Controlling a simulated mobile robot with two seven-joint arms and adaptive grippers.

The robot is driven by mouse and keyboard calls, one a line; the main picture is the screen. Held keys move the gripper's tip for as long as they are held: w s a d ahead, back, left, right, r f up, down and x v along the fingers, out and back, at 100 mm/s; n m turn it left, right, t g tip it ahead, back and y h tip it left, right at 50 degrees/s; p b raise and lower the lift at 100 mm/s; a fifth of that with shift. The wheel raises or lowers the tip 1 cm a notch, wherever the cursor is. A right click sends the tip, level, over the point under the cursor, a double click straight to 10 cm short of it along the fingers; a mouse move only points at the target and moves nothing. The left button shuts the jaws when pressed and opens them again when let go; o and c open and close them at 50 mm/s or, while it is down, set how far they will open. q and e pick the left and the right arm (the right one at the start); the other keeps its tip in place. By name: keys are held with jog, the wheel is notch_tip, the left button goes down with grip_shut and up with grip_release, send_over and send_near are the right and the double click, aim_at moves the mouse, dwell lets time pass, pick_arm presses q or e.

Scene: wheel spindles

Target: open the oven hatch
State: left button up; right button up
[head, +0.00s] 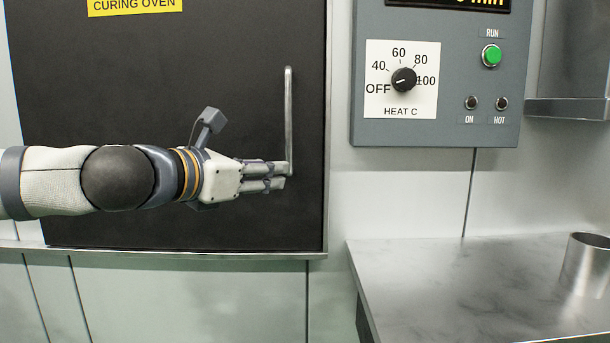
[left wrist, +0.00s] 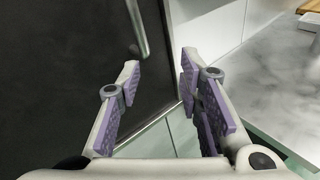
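The oven hatch (head: 150,90) is a large dark panel labelled CURING OVEN, and it looks shut, flush in its metal frame. Its upright metal bar handle (head: 288,110) is near the hatch's right edge. My left gripper (head: 281,176) is at the handle's lower end, fingers pointing right. In the left wrist view the fingers (left wrist: 160,68) are apart with nothing between their pads. The handle's lower end (left wrist: 143,42) shows just beyond the left finger's tip; I cannot tell whether they touch. My right gripper is not in view.
A grey control box (head: 445,130) with a heat dial (head: 404,80) and a green RUN button (head: 492,55) is right of the hatch. A metal table (head: 450,290) at lower right holds a metal cylinder (head: 585,265). A shelf (head: 570,107) juts out at right.

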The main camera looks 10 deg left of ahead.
aim_at(286, 121)
pick_arm(q)
jog(key=a+r+n+t, duration=0.2)
jog(key=a+r, duration=0.1)
jog(key=r, duration=0.4)
jog(key=shift+h, duration=0.3)
jog(key=x, duration=1.1)
jog(key=shift+w+d, duration=0.3)
jog(key=shift+d, duration=0.1)
jog(key=shift+c, duration=0.3)
grip_shut()
